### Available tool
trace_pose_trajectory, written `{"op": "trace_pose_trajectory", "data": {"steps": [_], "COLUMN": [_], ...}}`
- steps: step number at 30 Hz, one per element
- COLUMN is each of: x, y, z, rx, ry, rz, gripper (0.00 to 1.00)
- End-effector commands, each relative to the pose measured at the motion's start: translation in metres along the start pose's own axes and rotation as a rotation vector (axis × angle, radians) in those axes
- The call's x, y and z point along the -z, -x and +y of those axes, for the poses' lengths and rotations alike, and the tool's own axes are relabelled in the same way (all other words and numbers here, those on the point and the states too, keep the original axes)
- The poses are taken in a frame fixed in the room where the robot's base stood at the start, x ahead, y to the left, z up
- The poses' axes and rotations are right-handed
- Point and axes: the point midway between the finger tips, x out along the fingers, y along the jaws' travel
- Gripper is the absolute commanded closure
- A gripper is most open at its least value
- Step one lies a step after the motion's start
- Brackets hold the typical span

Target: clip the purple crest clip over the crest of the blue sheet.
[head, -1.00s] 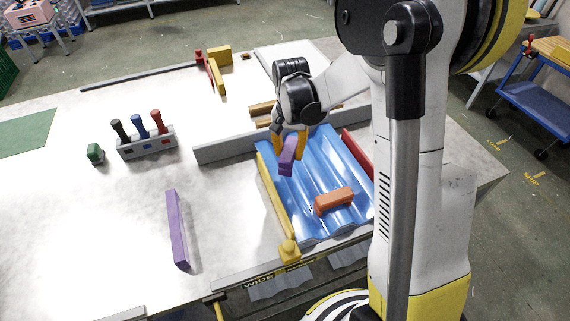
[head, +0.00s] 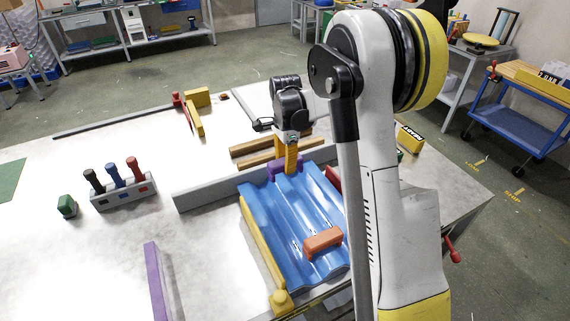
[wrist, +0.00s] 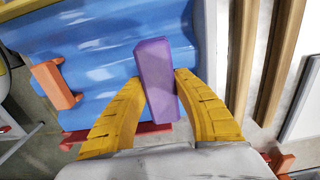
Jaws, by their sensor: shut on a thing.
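The blue corrugated sheet (head: 295,215) lies on the table with its ridges running from back to front. My gripper (head: 289,165) points down at the sheet's far edge, its yellow fingers shut on the purple crest clip (head: 281,168). In the wrist view the clip (wrist: 155,75) sits between the two fingers (wrist: 161,82), its long side over the blue sheet (wrist: 100,40). I cannot tell whether the clip touches a crest; its underside is hidden. An orange clip-like block (head: 323,242) sits across the sheet near its front right.
A grey rail (head: 210,192) and brown bars (head: 265,152) lie behind the sheet. A yellow strip (head: 262,240) edges its left side; a red one (head: 333,178) shows at right. A purple bar (head: 156,285) and a tool holder (head: 125,195) stand left.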

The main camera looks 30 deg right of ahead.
Motion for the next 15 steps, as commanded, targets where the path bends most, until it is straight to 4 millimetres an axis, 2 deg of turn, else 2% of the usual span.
{"op": "trace_pose_trajectory", "data": {"steps": [8,15], "x": [0.0,0.0], "y": [-0.021,-0.048], "z": [0.0,0.0], "rx": [0.0,0.0], "ry": [0.001,0.001], "rz": [0.0,0.0], "gripper": [1.0,1.0]}}
